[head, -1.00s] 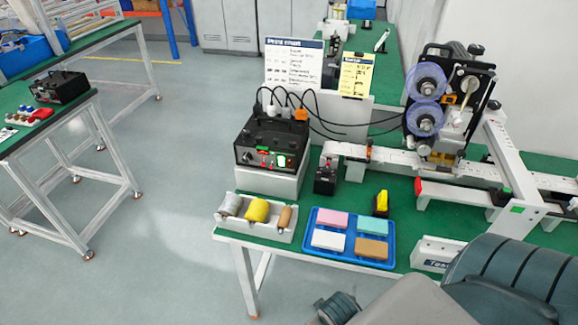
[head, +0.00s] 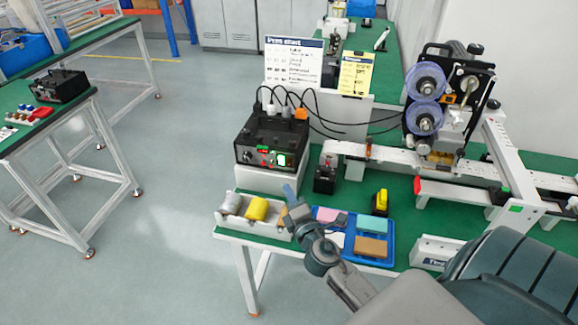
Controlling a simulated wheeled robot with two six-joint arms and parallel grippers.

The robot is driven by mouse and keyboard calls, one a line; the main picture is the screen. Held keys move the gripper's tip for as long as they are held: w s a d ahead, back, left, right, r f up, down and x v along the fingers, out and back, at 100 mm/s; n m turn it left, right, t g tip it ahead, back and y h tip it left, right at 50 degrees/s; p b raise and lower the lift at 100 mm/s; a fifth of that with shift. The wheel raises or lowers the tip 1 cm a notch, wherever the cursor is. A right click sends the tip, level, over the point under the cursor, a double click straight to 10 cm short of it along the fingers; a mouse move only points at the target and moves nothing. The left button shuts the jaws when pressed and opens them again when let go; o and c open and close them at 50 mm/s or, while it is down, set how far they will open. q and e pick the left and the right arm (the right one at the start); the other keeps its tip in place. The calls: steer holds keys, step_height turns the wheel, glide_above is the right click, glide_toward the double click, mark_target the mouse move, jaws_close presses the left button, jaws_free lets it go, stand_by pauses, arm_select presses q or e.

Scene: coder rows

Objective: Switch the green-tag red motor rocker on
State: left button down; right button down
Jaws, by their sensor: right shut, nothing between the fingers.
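A black control box (head: 272,135) stands on a white stand on the green table. Its front panel carries a knob, a small green tag (head: 263,149), small red parts beside it and a bright green lit element (head: 281,160). The red rocker is too small to make out clearly, and its position cannot be read. My right gripper (head: 289,192) is shut and empty, its tips pointing up toward the box, apart from it and below its front panel. It covers part of the white bin and the blue tray. My left gripper is not in view.
A white bin (head: 224,222) with rolls and a blue tray (head: 386,262) with coloured blocks lie at the table's front. A small black device (head: 325,177) stands right of the box. Cables rise from the box top. The coder machine (head: 447,100) stands at right.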

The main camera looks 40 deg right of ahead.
mark_target(289, 162)
steer(key=n+y, duration=0.1)
steer(key=w+a+n+y, duration=0.1)
steer(key=n, duration=0.1)
steer(key=shift+w+a+f+n+t, duration=0.1)
steer(key=shift+w+a+n+t, duration=0.2)
steer(key=shift+w+d+f+b, duration=0.2)
steer(key=shift+w+d+b, duration=0.15)
steer(key=shift+w+d, duration=0.7)
steer(key=shift+w+d+f+b, duration=0.3)
steer(key=shift+w+d, duration=0.55)
steer(key=shift+d, duration=0.35)
steer(key=shift+w+d+f+b, duration=0.15)
steer(key=shift+w+d+b, duration=0.25)
steer(key=shift+w+d, duration=0.65)
steer(key=shift+s, duration=0.1)
steer(key=shift+d, duration=0.1)
steer(key=shift+w+d+f, duration=0.1)
steer(key=shift+w+d, duration=0.15)
